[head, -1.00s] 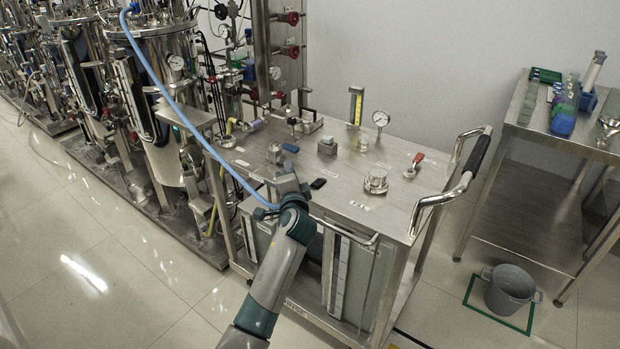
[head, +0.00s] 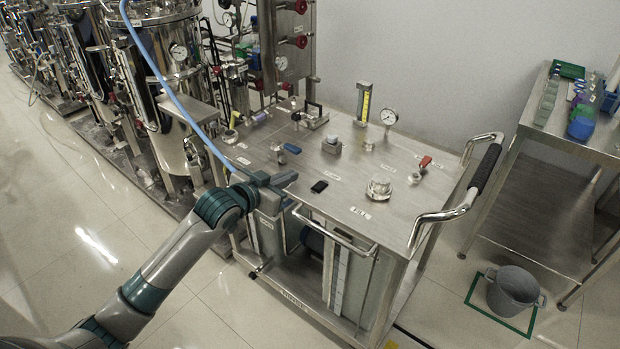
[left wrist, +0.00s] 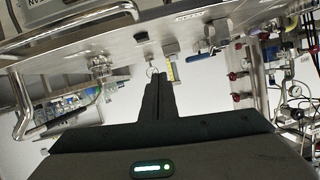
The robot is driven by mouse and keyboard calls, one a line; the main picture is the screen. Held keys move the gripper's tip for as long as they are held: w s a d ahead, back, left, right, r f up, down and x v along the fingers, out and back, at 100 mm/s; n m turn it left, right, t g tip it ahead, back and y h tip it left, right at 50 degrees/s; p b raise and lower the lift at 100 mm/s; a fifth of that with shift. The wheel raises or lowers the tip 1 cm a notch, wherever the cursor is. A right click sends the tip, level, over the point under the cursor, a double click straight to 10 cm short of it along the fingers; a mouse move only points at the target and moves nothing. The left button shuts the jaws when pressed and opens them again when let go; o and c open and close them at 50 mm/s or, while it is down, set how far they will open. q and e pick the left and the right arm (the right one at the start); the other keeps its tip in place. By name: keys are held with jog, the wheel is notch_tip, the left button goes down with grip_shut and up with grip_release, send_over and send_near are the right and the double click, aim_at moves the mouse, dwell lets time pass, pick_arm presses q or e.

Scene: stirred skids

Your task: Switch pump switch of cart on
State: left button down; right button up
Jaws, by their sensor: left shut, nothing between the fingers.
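The steel cart (head: 345,215) stands in the middle of the head view. A small black switch (head: 319,186) sits on its top near the front edge, probably the pump switch; I cannot read its position. My left gripper (head: 288,180) is shut and empty at the cart's front left edge, left of the black switch, with a gap between them in the picture. In the left wrist view the shut fingers (left wrist: 158,80) point toward the tilted cart top (left wrist: 110,45). My right gripper is out of view.
The cart top carries a blue-handled valve (head: 291,148), a red-handled valve (head: 425,161), a round fitting (head: 379,188) and a gauge (head: 389,116). A blue hose (head: 165,85) passes close to the gripper. A grey bucket (head: 514,290) stands right on the floor.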

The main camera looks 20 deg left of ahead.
aim_at(311, 194)
pick_arm(q)
jog(key=shift+s+d+r+g+h, duration=0.1)
jog(key=shift+s+d+g+h, duration=0.3)
jog(key=shift+s+d+h, duration=0.3)
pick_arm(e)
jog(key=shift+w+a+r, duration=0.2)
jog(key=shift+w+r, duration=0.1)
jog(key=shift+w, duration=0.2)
pick_arm(q)
jog(key=shift+a, duration=0.15)
